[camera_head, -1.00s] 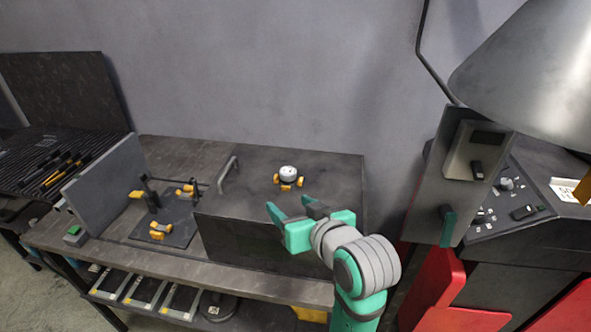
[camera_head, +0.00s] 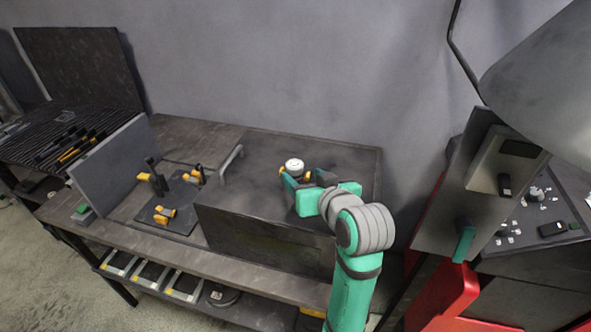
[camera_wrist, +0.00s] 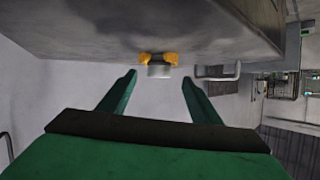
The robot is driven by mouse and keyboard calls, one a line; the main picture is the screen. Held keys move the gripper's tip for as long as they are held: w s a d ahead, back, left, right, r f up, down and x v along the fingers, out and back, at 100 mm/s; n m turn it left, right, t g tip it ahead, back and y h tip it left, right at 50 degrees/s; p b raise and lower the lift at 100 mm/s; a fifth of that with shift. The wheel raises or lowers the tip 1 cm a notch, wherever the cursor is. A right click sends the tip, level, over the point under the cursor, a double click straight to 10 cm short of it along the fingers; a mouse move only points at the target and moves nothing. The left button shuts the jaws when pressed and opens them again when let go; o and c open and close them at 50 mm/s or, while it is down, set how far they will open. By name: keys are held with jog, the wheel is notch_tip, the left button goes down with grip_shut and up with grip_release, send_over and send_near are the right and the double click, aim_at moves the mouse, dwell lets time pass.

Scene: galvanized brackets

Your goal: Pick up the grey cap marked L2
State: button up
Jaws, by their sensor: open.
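A pale grey, round cap (camera_head: 294,165) stands on the raised dark box top, with yellow clamp pieces around its base. No L2 mark is legible on it. In the wrist view, which looks upside down, the cap (camera_wrist: 160,71) shows ahead, in line with the gap between my fingers. My gripper (camera_head: 304,179) is open and empty, just to the near right of the cap. Its green fingers partly hide the cap's lower side and the yellow pieces. In the wrist view, the open fingertips (camera_wrist: 160,79) appear apart from the cap.
A metal handle (camera_head: 231,163) stands on the box top, left of the cap. Further left, a dark plate (camera_head: 180,217) carries several yellow clamps beside an upright grey panel (camera_head: 113,165). A control console (camera_head: 520,165) stands at the right. The box top behind the cap is clear.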

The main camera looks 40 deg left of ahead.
aim_at(298, 169)
jog(key=shift+r+x, duration=0.1)
jog(key=shift+x, duration=1.2)
jog(key=shift+r+x, duration=0.15)
jog(key=shift+x, duration=1.15)
jog(key=shift+w, duration=0.1)
jog(key=c, duration=1.2)
